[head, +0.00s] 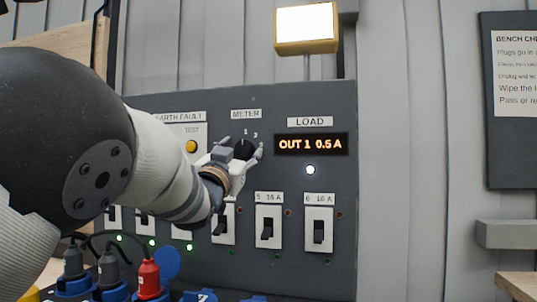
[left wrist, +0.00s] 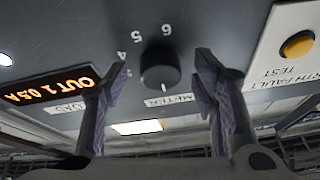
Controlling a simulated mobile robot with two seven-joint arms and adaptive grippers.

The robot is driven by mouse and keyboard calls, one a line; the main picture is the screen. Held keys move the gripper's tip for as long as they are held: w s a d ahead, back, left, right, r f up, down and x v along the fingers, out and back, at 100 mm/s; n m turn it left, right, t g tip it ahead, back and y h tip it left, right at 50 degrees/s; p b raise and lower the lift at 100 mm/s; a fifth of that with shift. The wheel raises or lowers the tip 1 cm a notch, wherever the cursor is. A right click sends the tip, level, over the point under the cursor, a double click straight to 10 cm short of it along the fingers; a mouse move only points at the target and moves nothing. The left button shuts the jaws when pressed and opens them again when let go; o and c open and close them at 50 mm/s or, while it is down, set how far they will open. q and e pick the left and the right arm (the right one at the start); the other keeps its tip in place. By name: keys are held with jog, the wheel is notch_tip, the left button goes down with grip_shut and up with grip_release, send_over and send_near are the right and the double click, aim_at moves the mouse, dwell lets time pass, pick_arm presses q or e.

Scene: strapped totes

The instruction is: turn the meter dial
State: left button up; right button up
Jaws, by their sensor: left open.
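The meter dial (head: 244,149) is a round black knob on the grey panel, under the METER label, with 1 and 2 printed above it. In the left wrist view the dial (left wrist: 160,70) shows upside down, with 4, 5 and 6 beside it and a white mark on the METER label side. My left gripper (head: 241,153) is open at the dial. In the left wrist view its two fingers (left wrist: 163,78) stand either side of the knob, with a gap on each side. The display (head: 311,144) reads OUT 1 0.5 A. My right gripper is not in view.
A yellow test button (head: 191,146) is left of the dial. Breaker switches (head: 268,228) line the panel below my gripper. Blue sockets and plugs, one red (head: 148,278), stand at the lower left.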

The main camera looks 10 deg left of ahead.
pick_arm(q)
jog(key=c, duration=1.2)
jog(key=shift+o, duration=0.2)
jog(key=shift+r+m, duration=0.1)
jog(key=shift+m, duration=0.2)
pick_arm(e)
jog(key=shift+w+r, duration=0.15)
